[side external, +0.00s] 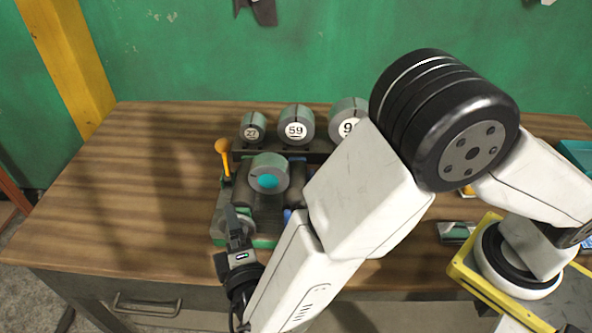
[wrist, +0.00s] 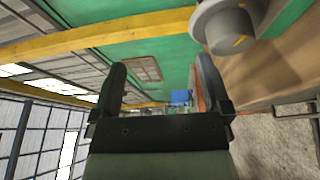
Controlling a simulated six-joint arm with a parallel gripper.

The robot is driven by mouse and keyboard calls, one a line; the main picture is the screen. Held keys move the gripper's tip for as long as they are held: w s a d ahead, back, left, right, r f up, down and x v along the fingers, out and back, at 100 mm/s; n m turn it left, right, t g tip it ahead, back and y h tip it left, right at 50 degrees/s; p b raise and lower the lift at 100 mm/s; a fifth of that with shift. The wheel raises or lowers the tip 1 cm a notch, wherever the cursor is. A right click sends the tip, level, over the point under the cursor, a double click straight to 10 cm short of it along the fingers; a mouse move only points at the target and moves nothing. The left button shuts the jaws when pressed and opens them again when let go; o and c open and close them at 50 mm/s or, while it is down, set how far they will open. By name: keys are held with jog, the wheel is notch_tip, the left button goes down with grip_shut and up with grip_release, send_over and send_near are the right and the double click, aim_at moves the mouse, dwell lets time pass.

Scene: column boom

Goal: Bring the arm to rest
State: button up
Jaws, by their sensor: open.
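My gripper (side external: 233,214) is at the front edge of the workbench in the side view, its fingers pointing up and seen nearly edge-on. It overlaps the near left part of a green-based fixture (side external: 262,243); whether they touch I cannot tell. In the wrist view my gripper (wrist: 162,80) has its two dark fingers wide apart, with nothing between them. My white arm reaches in from the right and covers part of the bench. A grey cylinder with a teal face (side external: 268,180) sits on the fixture.
Grey cylinders marked 27 (side external: 253,127) and 59 (side external: 295,126), and a partly hidden third (side external: 349,117), stand on a dark rack behind the fixture. An orange-knobbed lever (side external: 222,147) rises at its left. The wooden bench (side external: 120,190) is clear on the left. A grey cylindrical part (wrist: 228,25) shows upper right in the wrist view.

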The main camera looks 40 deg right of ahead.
jog(key=w+d+r+m+g, duration=0.15)
jog(key=d+r+g, duration=0.35)
jog(key=d+g, duration=0.65)
jog(key=s+d+f+m+g+y, duration=0.1)
jog(key=s+d+f+m+y, duration=0.1)
jog(key=d, duration=0.7)
jog(key=s+d+f+m+g+y, duration=0.1)
jog(key=s+d+f+m+y, duration=0.1)
jog(key=s+d+m+y, duration=0.3)
jog(key=shift+s+d+m+g, duration=0.35)
jog(key=shift+s+d+m, duration=0.55)
jog(key=shift+d+m, duration=1.25)
jog(key=shift+a, duration=0.2)
